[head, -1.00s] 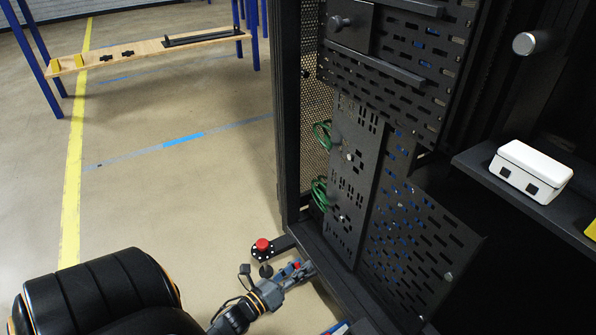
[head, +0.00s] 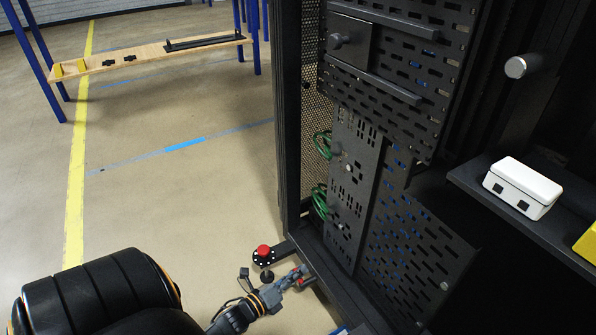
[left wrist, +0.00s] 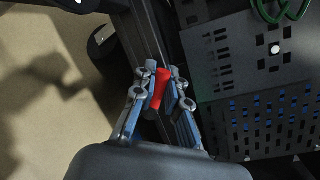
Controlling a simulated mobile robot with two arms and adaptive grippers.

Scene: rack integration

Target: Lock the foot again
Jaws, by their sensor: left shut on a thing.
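A red lever (left wrist: 159,88) stands between the two fingers of my left gripper (left wrist: 161,93) at the base of the rack, in the left wrist view. The gripper is shut on it. In the head view my left gripper (head: 299,277) is low at the rack's lower front corner, with red showing at its fingertips. Just left of it, a black bracket with a red knob (head: 263,250) sticks out from the rack base over a round foot pad (head: 267,274). The fingers hide part of the lever. My right gripper is not in view.
The black rack (head: 291,130) stands close to the right of the gripper, with perforated panels (head: 415,245) and green cables (head: 321,200). A white box (head: 523,187) sits on a shelf at right. Open floor lies left, with a wooden bench (head: 140,55) beyond.

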